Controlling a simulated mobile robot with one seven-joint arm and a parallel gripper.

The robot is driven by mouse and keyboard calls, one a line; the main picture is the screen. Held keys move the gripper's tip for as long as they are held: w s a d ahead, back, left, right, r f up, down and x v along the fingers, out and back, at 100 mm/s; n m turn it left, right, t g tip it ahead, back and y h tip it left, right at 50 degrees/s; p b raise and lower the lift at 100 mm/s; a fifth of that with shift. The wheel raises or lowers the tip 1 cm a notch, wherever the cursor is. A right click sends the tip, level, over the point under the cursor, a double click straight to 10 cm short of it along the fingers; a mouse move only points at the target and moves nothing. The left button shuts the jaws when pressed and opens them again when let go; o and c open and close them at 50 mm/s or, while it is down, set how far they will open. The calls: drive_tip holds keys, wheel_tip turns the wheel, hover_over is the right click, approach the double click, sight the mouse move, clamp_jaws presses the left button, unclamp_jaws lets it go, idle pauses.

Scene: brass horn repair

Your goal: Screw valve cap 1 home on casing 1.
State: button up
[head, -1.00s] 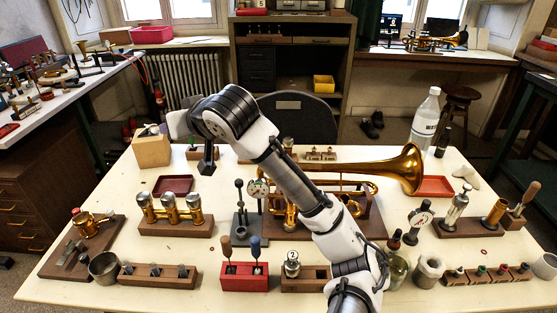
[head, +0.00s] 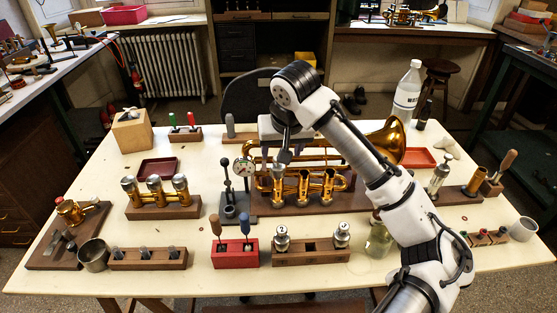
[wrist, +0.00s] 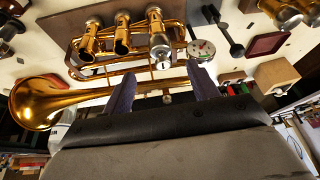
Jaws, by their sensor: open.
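The brass horn (head: 385,146) lies in its wooden stand with three upright valve casings. Casing 1 (head: 278,188), the leftmost in the head view, has a silver piece (head: 278,170) at its top, apparently valve cap 1. In the wrist view, that silver top (wrist: 161,52) is on the casing nearest the dial gauge; I cannot tell how far it is screwed down. The other two casings (wrist: 122,46) show brass tops. My gripper (head: 283,156) is above and behind the casings, fingers apart. In the wrist view, my gripper (wrist: 163,92) holds nothing between its fingers.
The dial gauge (head: 242,170) and a dark lever stand (head: 228,203) are close left of casing 1. In front, a wooden rack (head: 311,255) holds two number-tagged silver pieces. A red block (head: 235,254) holds two screwdrivers. A glass jar (head: 379,243) stands near my arm.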

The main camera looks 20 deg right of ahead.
sight(279, 164)
drive_tip(key=p+x, duration=0.1)
drive_tip(key=x, duration=0.6)
drive_tip(key=shift+w+f, duration=0.2)
drive_tip(key=shift+f, duration=0.15)
drive_tip(key=c, duration=1)
drive_tip(key=shift+c, duration=0.2)
drive_tip(key=shift+t+b, duration=0.3)
drive_tip(key=shift+b, duration=0.3)
drive_tip(key=shift+r+h, duration=0.1)
drive_tip(key=shift+h, duration=0.2)
drive_tip(key=shift+s, duration=0.15)
drive_tip(key=o, duration=1)
drive_tip(key=shift+o, duration=0.2)
